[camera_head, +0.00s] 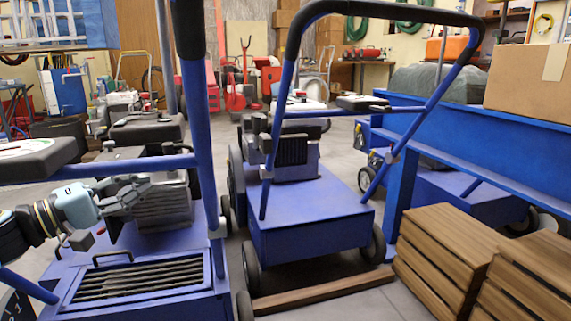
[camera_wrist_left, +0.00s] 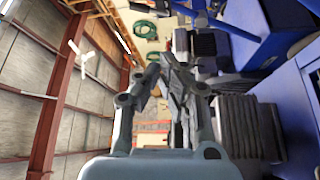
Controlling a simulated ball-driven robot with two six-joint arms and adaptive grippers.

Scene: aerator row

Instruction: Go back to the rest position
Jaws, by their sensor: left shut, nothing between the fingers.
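My left gripper (camera_head: 138,190) reaches in from the left in the head view, in front of the grey finned engine (camera_head: 165,207) of the nearest blue aerator (camera_head: 140,280). Its fingers are shut and hold nothing. The wrist view shows the same gripper (camera_wrist_left: 168,75) with its fingers drawn together, and the finned engine (camera_wrist_left: 245,125) is beside it at the right. I cannot tell whether the gripper touches the engine. My right gripper is in neither view.
A second blue aerator (camera_head: 310,220) with a tall looped handle stands in the middle. A blue beam (camera_head: 490,140) bears a cardboard box (camera_head: 530,82) at the right. Wooden crates (camera_head: 450,250) stand at the front right. A plank (camera_head: 320,292) lies on the floor.

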